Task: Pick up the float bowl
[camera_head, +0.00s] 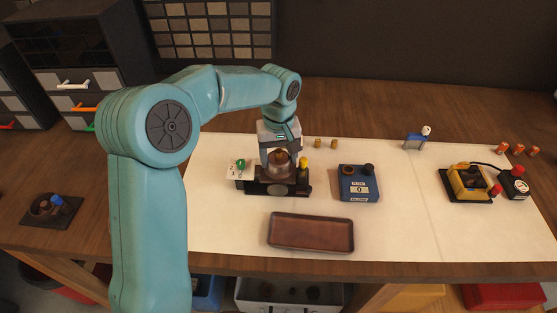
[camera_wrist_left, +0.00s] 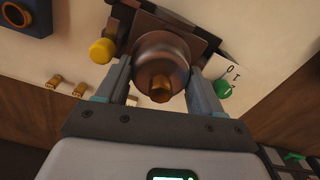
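The float bowl (camera_head: 279,169) is a round metal cup with a brass-coloured stub on top, at a dark fixture (camera_head: 262,188) on the white mat. In the left wrist view the bowl (camera_wrist_left: 165,55) shows close up between the fingers. My left gripper (camera_head: 279,163) points down with one finger on each side of the bowl. In the wrist view the fingers (camera_wrist_left: 160,80) are close against its sides; whether they press on it cannot be told. The bowl appears still at the fixture. My right gripper is not in view.
The fixture has a yellow knob (camera_head: 304,162) and a green knob (camera_head: 241,163). A yellow device (camera_head: 468,182) is farther right. Mat between them is bare.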

